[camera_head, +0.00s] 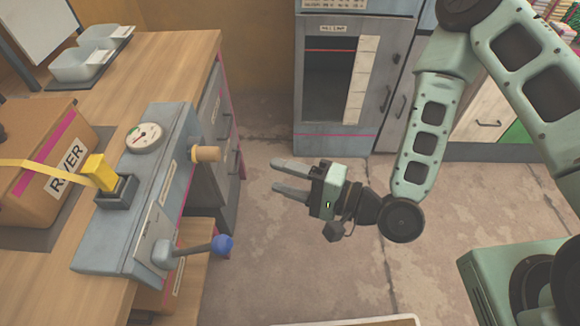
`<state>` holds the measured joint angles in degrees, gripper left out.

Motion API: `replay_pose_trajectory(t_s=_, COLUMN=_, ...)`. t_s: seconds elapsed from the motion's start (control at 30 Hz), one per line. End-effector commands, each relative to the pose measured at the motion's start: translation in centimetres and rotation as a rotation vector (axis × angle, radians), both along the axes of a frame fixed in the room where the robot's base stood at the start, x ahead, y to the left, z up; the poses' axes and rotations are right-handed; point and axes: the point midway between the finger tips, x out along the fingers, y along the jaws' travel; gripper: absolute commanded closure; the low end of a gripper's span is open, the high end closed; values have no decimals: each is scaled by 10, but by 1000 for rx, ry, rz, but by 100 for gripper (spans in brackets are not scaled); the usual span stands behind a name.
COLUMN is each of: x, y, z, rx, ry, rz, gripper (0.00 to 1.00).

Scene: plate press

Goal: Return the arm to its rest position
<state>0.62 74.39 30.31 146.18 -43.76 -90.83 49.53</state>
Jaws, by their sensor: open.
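My gripper (283,179) is in the middle of the head view, over the open floor and to the right of the plate press. Its two grey fingers point left and stand apart, with nothing between them. My green arm (428,130) comes down from the upper right and bends at a dark joint just behind the gripper. The gripper touches nothing. The plate press (125,225) is a grey-blue unit on the wooden bench's right edge, with a round gauge (144,138), a yellow block (101,172) in a dark socket, a wooden knob (206,154) and a blue-ended lever (221,245).
The wooden bench (165,62) fills the left side, with grey drawers below. A cardboard box (40,150) labelled RIVER and pale trays (82,62) stand on it. A tall grey cabinet (340,85) stands at the back. The floor (270,250) around my gripper is clear.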

Motion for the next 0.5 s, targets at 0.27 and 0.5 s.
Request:
replay_pose_trajectory(t_s=0.27, x=-4, y=-7, z=0, rx=1, ry=2, rz=1, gripper=50)
replay_pose_trajectory(t_s=0.5, x=-4, y=-7, z=0, rx=1, ry=1, rz=1, gripper=50)
